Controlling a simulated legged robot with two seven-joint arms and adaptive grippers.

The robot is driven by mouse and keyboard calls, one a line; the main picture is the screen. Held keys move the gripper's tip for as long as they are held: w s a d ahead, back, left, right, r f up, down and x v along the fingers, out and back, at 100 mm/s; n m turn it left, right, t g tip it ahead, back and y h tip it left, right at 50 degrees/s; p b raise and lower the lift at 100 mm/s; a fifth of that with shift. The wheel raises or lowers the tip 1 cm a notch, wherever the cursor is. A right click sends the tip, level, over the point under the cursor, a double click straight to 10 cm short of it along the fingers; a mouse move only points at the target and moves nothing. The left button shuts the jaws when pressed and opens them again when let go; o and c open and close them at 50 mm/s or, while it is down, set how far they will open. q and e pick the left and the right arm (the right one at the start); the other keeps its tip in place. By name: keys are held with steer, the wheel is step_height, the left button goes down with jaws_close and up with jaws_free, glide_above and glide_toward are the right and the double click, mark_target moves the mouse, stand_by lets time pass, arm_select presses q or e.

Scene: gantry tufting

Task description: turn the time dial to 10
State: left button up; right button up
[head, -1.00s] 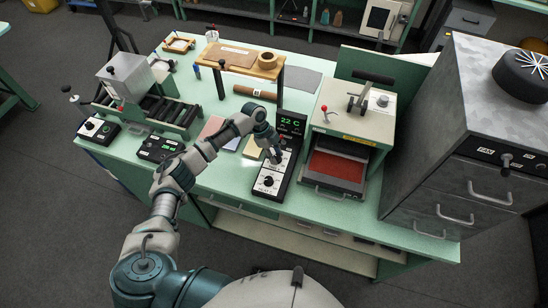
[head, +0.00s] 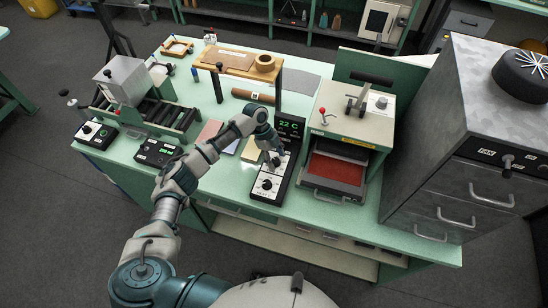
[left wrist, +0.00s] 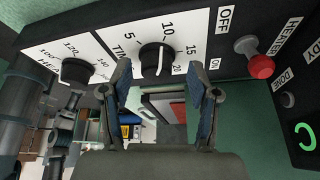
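The time dial (left wrist: 155,58) is a black knob on a white plate marked 5, 10, 15 and 20 in the left wrist view. A pale mark shows on its lower side; I cannot tell exactly which number it points to. My left gripper (left wrist: 164,88) is open, its two fingers apart and reaching toward the knob from either side. I cannot tell whether they touch it. In the head view the left gripper (head: 274,160) is over the upper part of the control box (head: 258,195) and hides the time dial. My right gripper is not in view.
A heat dial (left wrist: 76,70) sits beside the time dial, and a red-tipped heater switch (left wrist: 262,66) on its other side. A display (head: 289,126) reads 22 C. A press (head: 345,130) with a red bed stands right of the box. Paper pads (head: 225,140) lie left.

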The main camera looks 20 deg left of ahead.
arm_select(q)
steer(key=shift+a+r, duration=0.1)
steer(key=shift+r, duration=0.05)
steer(key=v, duration=1.1)
steer(key=shift+r, duration=0.3)
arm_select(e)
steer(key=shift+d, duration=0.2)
arm_select(q)
steer(key=shift+a+f, duration=0.1)
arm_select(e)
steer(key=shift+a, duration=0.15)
